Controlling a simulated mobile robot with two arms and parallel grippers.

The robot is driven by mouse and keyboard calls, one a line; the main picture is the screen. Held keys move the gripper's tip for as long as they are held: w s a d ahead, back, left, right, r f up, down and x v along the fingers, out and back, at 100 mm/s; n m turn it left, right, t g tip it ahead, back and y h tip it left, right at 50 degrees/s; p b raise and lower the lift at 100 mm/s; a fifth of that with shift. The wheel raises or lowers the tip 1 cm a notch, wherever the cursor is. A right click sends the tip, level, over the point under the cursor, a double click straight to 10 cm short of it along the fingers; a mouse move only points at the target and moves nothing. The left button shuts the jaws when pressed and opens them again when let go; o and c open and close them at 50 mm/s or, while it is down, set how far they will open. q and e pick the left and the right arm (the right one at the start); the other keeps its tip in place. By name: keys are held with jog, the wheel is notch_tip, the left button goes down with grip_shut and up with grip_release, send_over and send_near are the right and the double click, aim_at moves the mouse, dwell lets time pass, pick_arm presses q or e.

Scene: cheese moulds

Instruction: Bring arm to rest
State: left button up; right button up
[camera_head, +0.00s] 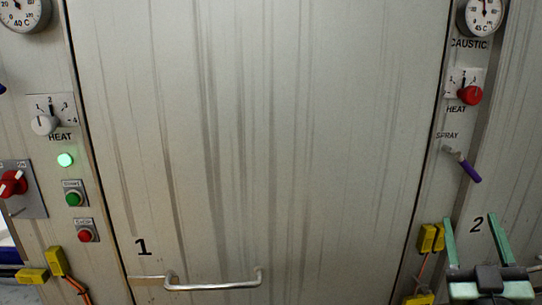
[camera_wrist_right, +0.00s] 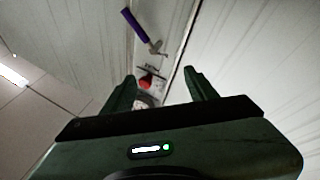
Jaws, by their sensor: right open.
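My right gripper (camera_head: 470,240) is at the lower right of the head view, in front of the cabinet near the number 2. Its two green fingers stand apart, with nothing between them. In the right wrist view the fingers (camera_wrist_right: 158,88) are also spread and empty, pointing toward the panel strip. The purple spray lever (camera_head: 463,165) is above the gripper and apart from it; it also shows in the right wrist view (camera_wrist_right: 135,25). My left gripper is in neither view.
A large metal door (camera_head: 260,140) marked 1 fills the middle, with a bar handle (camera_head: 215,286) at its bottom. Left are a heat knob (camera_head: 43,125), a lit green lamp (camera_head: 65,160) and push buttons. Right is a red heat knob (camera_head: 470,95). Yellow connectors (camera_head: 427,237) sit left of my gripper.

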jog(key=s+a+f+m+g, duration=0.15)
jog(key=f+g, duration=0.25)
jog(key=f, duration=0.5)
jog(key=s+a+f+g+y, duration=0.1)
jog(key=s+f+g, duration=0.15)
jog(key=f, duration=0.55)
jog(key=s+a+f+m+g, duration=0.15)
jog(key=f+g, duration=0.25)
jog(key=f, duration=0.5)
jog(key=s+a+f+n+g+y, duration=0.2)
jog(key=s+a+f+g+y, duration=0.15)
jog(key=s+a+f, duration=0.45)
jog(key=s+a+f+n+g+y, duration=0.2)
jog(key=s+a+f+g, duration=0.3)
jog(key=s, duration=0.6)
notch_tip(320, 180, down, 26)
jog(key=d+g, duration=0.1)
jog(key=d, duration=0.1)
jog(key=s+d+f+g, duration=0.1)
jog(key=s+d+f, duration=0.1)
jog(key=s+f, duration=1.5)
jog(key=shift+s+d+g+h, duration=0.25)
jog(key=shift+d+g+h, duration=0.05)
jog(key=shift+d+h, duration=0.15)
